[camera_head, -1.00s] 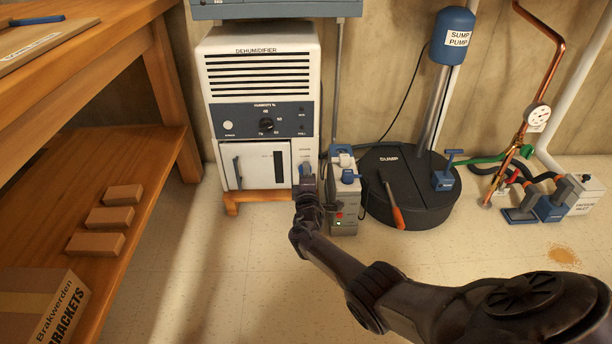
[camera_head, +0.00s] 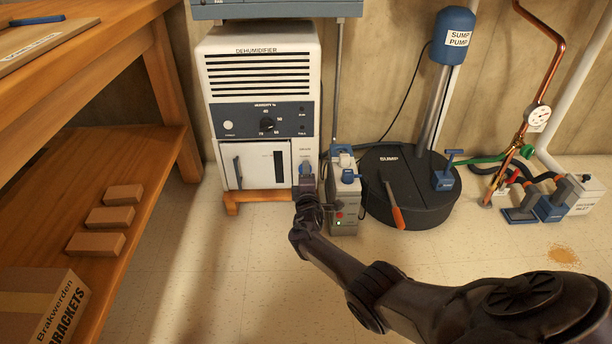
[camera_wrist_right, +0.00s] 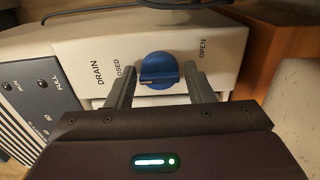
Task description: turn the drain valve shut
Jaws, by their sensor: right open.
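The drain valve is a blue round knob with a raised grip bar (camera_wrist_right: 158,71) on the white front of the dehumidifier (camera_head: 262,100). In the right wrist view, DRAIN and CLOSED are printed left of the knob and OPEN right of it. A yellow mark on the bar lies at its left end, toward CLOSED. My right gripper (camera_wrist_right: 160,88) is open, with one finger on each side of the knob; I cannot tell whether they touch it. In the head view the right gripper (camera_head: 306,178) is at the dehumidifier's lower right and partly hides the valve. My left gripper is out of view.
A grey box with a blue top (camera_head: 344,200) stands close right of the right gripper. Further right is the black sump lid (camera_head: 405,175) with an orange-handled tool (camera_head: 398,216). A wooden bench (camera_head: 165,100) stands left. The floor in front is mostly clear.

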